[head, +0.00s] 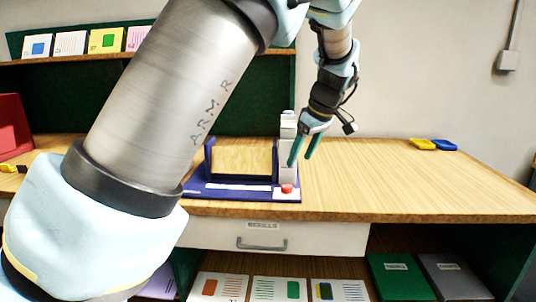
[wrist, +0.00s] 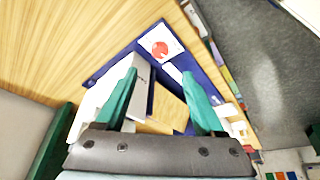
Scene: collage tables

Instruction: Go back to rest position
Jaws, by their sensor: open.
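My gripper (head: 300,158) hangs from my arm with its two green fingers spread and nothing between them. It is above the right end of a dark blue device (head: 195,188) on the wooden table, beside its white upright block (head: 288,122). In the wrist view my gripper (wrist: 158,76) shows its fingers apart over the device, with no clear contact. The device's red button (head: 287,188) is on its front right corner and also shows in the wrist view (wrist: 160,49). My arm hides part of the device's left surroundings.
The wooden table (head: 400,185) is clear to the right, except for yellow and blue items (head: 433,144) at the back. A red box (head: 12,125) stands at the left. A drawer (head: 300,236) and a lower shelf with cards and folders (head: 400,275) are below. A card shelf is behind.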

